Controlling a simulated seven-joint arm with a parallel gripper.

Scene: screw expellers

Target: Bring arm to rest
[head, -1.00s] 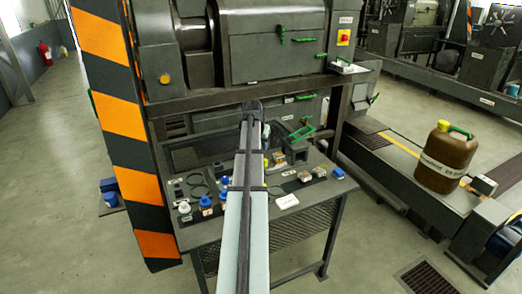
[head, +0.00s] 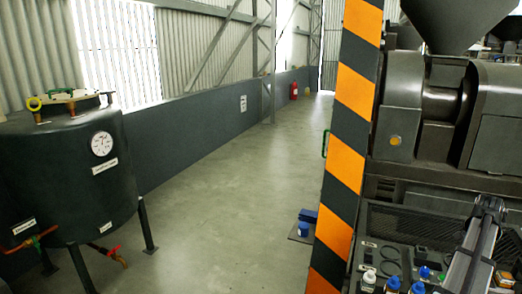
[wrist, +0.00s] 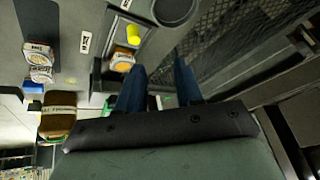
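My arm (head: 475,250) reaches in from the lower right of the head view, over the dark work table (head: 372,222) in front of the machine. My gripper (wrist: 160,78) shows in the wrist view as two blue fingers standing apart, with nothing held between them. In the head view the fingers cannot be made out.
The striped orange and black post (head: 352,100) stands left of the table. A dark tank (head: 75,175) on legs stands at the far left. A fire extinguisher (head: 294,91) is at the back. Several small bottles (head: 369,279) stand on the table.

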